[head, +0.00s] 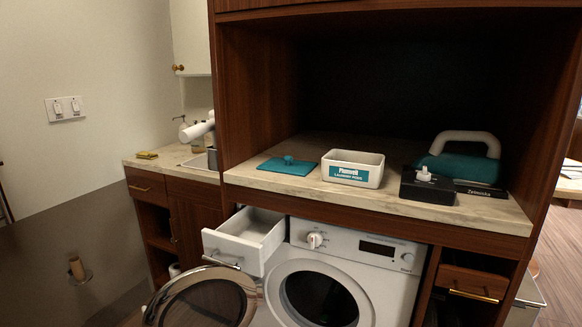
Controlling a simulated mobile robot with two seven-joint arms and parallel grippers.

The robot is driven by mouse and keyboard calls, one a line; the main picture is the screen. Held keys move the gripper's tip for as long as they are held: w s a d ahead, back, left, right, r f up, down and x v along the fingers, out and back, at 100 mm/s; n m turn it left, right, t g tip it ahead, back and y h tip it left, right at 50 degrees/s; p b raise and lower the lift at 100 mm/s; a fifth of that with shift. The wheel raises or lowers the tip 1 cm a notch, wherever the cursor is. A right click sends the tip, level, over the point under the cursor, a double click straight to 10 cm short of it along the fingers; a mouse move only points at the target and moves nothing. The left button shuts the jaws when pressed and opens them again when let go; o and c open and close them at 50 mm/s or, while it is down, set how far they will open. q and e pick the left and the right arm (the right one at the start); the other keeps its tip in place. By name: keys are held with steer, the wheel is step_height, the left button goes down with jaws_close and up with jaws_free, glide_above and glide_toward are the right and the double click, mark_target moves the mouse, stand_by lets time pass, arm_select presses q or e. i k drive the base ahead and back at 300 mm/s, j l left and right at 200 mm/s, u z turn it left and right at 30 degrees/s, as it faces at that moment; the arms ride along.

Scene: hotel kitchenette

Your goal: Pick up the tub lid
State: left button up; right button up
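The tub (353,169) is an open white box with a teal label reading "Plumwell Laundry Pods". Its inside is mostly hidden by its front wall. Neither of my grippers shows in the head view.
A black box (428,186) and a teal iron-like object (461,158) stand right of the tub. Below, a white washing machine (341,276) has its detergent drawer (243,239) pulled out and its round door (205,299) open. Cabinet walls enclose the counter's sides.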

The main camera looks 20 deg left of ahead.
mark_target(286, 166)
steer(key=i+l+u, duration=0.25)
steer(key=i+l, duration=0.15)
steer(key=i, duration=0.2)
steer(key=i+l+u, duration=0.25)
steer(key=i+l, duration=0.25)
steer(key=i, duration=0.05)
